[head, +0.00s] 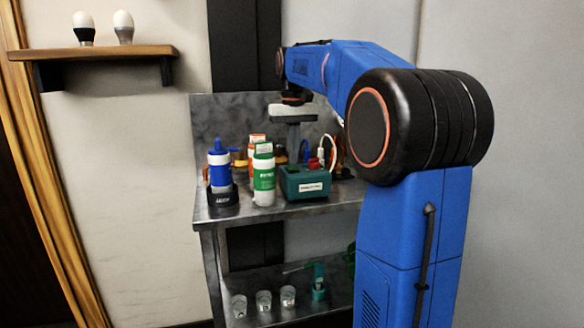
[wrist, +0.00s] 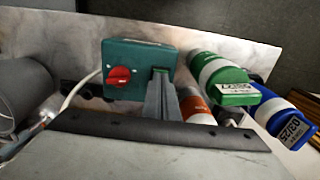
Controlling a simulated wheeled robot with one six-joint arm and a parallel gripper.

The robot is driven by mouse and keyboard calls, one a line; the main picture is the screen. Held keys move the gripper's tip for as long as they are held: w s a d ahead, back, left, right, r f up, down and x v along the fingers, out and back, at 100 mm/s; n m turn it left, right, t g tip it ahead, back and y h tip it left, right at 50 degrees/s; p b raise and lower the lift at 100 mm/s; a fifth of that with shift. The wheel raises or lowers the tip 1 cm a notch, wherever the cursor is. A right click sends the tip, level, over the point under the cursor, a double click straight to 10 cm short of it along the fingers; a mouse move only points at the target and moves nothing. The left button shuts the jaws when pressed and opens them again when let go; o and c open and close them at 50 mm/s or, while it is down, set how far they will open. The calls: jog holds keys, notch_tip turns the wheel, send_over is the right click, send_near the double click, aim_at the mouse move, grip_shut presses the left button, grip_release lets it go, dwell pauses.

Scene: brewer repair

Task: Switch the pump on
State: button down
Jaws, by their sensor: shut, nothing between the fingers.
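The teal switch box (head: 306,185) stands at the front of the metal bench, with a pale label on its front and a red knob (head: 314,163) on top. In the wrist view the box (wrist: 143,60) is at upper centre and its red knob (wrist: 119,76) faces the camera. My gripper (head: 293,118) is over the bench, behind the box in the head view. In the wrist view its fingers (wrist: 161,88) are together and empty, just right of the knob and overlapping the box. I cannot tell whether they touch it.
A green-and-white bottle (head: 263,180) and a blue-and-white bottle (head: 219,172) stand left of the box. An orange-and-white bottle (head: 257,141) is behind. A white cable (wrist: 77,90) runs beside the knob. Several small cups (head: 264,300) stand on the lower shelf.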

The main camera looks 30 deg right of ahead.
aim_at(293, 168)
jog(key=shift+f, duration=0.55)
dwell(0.4)
jog(key=shift+r, duration=0.1)
notch_tip(293, 168, up, 7)
dwell(0.9)
dwell(0.4)
jog(key=s+a+f+n+t, duration=0.1)
jog(key=s+a+f, duration=0.45)
jog(key=s, duration=0.25)
jog(key=s+a+f+n+t, duration=0.1)
jog(key=s+a+f+t, duration=0.1)
jog(key=s+a+f, duration=0.5)
jog(key=s+a+f+n+t, duration=0.1)
jog(key=s+a+f, duration=0.2)
jog(key=s+f, duration=1.2)
notch_tip(293, 168, down, 2)
jog(key=shift+s+a+f+t, duration=0.1)
jog(key=shift+s+a+t, duration=0.05)
jog(key=shift+t, duration=0.25)
